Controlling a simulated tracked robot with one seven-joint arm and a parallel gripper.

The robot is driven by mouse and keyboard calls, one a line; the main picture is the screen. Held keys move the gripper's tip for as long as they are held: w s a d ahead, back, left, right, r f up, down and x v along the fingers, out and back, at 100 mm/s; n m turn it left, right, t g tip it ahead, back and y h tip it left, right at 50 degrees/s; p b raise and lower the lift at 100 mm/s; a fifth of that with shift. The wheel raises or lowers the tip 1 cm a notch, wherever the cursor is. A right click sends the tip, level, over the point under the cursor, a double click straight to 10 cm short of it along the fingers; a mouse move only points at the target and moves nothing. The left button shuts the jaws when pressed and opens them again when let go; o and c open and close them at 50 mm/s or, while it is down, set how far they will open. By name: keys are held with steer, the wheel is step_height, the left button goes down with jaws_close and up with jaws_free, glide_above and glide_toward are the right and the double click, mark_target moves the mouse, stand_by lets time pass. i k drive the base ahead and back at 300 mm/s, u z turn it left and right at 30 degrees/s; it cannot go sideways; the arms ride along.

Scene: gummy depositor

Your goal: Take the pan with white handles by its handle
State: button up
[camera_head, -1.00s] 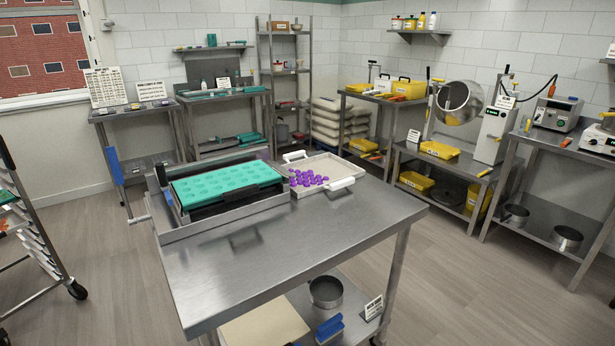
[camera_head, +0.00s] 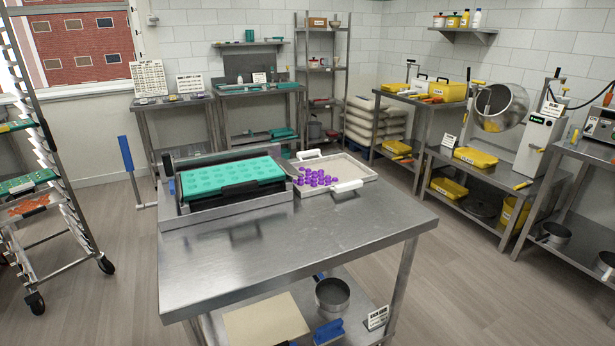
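The pan with white handles (camera_head: 358,176) is a shallow pale tray on the far right part of the steel table. One white handle (camera_head: 346,186) is on its near right side and the other (camera_head: 309,154) on its far left side. Several purple gummies (camera_head: 316,177) lie in the left part of the pan; its right part is bare. My gripper is not in view.
A teal mould (camera_head: 232,175) sits in a metal frame (camera_head: 228,209) just left of the pan. The steel table's (camera_head: 290,250) front is clear. A wheeled rack (camera_head: 60,190) stands at left; shelves (camera_head: 480,180) stand at right. Open floor (camera_head: 480,290) lies right of the table.

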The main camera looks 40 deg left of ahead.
mark_target(340, 173)
steer(key=u, duration=0.65)
steer(key=i, duration=1.1)
steer(key=u, duration=0.55)
steer(key=i, duration=0.5)
steer(key=u, duration=0.15)
steer(key=k, duration=0.9)
steer(key=u, duration=0.2)
steer(key=i, duration=0.9)
steer(key=z, duration=0.15)
